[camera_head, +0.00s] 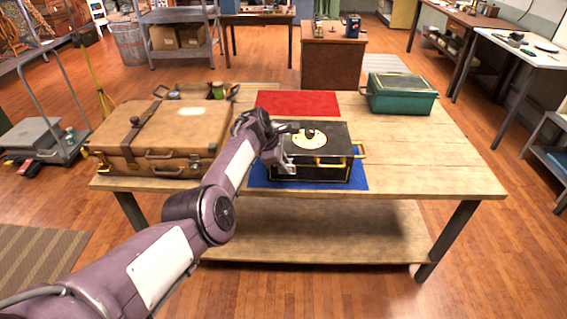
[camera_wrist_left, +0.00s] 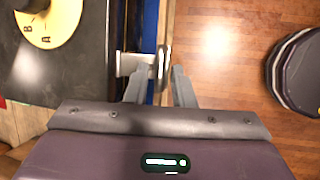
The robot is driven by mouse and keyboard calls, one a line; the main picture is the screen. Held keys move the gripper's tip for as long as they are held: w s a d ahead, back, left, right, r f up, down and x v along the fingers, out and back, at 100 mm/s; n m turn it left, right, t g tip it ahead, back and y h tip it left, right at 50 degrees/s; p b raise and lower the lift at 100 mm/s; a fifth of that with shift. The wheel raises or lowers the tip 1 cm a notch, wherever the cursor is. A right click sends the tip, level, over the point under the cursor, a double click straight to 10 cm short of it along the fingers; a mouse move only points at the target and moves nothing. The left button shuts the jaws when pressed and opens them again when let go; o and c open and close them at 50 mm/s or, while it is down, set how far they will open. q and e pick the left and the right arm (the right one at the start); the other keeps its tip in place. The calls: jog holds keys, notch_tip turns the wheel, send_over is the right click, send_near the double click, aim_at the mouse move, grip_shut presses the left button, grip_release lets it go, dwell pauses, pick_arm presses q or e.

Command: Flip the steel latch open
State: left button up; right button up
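A black box (camera_head: 335,170) with gold fittings and a pale round dial plate on its lid stands on a blue mat (camera_head: 358,181) on the wooden table. The steel latch (camera_wrist_left: 133,64) sticks out from the box's front side in the left wrist view, with an upright rounded end piece. My left gripper (camera_head: 284,166) is at the box's front left. In the left wrist view its two fingers (camera_wrist_left: 158,74) are open, with the latch's end piece between and just beyond the tips. I cannot tell whether they touch it. In the head view the gripper largely hides the latch. My right gripper is not in view.
A brown suitcase (camera_head: 135,135) lies left of my arm on the table (camera_head: 440,178). A red mat (camera_head: 298,102) lies behind the black box, and a green box (camera_head: 400,95) stands at the back right. The table's right part is clear.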

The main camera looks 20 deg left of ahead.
pick_arm(q)
jog(key=shift+o, duration=0.7)
jog(key=shift+a+r, duration=0.15)
jog(key=shift+r, duration=0.35)
jog(key=v, duration=0.6)
jog(key=shift+s+r, duration=0.25)
jog(key=shift+r, duration=0.05)
jog(key=shift+a, duration=0.1)
